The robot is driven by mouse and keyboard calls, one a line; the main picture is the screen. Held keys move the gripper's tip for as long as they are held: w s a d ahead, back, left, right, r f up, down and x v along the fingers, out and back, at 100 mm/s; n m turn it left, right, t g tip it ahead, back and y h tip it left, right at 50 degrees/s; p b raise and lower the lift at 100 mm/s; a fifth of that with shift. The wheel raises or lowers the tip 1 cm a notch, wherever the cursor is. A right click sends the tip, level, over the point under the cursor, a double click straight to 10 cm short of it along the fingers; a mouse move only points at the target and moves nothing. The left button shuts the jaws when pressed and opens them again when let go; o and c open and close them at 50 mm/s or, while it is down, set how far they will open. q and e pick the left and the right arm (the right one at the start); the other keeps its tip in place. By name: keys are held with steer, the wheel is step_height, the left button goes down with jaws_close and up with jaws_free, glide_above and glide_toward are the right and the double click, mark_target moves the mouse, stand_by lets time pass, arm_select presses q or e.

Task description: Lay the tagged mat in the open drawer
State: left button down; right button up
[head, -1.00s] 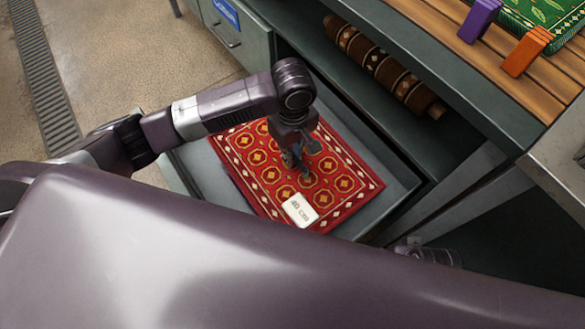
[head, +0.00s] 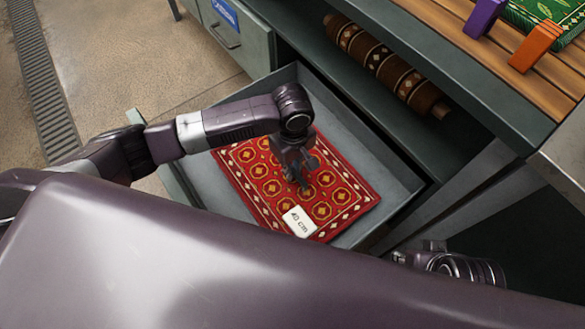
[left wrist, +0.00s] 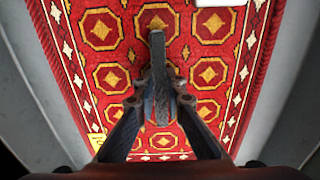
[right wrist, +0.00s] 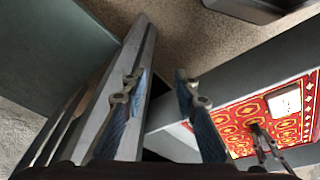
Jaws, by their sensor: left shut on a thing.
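The red mat (head: 335,185) with gold octagon patterns and a white tag (head: 299,221) lies flat within the open grey drawer's (head: 390,172) outline. Whether it touches the drawer floor is unclear. My left gripper (head: 303,186) is over the middle of the mat, pointing down, shut on it. In the left wrist view the fingers (left wrist: 160,95) are close together against the mat, with grey drawer walls on both sides. My right gripper (right wrist: 158,78) is open and empty outside the drawer; the right wrist view shows mat and tag beyond a drawer wall.
A rolled brown rug (head: 385,65) lies on the shelf behind the drawer. A slatted wooden top (head: 480,55) holds purple (head: 484,17) and orange blocks (head: 536,47) and a green rug (head: 545,15). A closed drawer with a blue label (head: 226,12) is at upper left. My body hides the near side.

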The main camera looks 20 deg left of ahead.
arm_select(q)
steer(key=shift+f, duration=0.1)
arm_select(e)
steer(key=shift+w+f, duration=0.1)
steer(key=shift+f, duration=0.15)
arm_select(q)
steer(key=shift+f+p, duration=0.3)
steer(key=c, duration=2)
jaws_free()
arm_select(e)
steer(key=shift+x, duration=0.9)
steer(key=shift+a, duration=0.1)
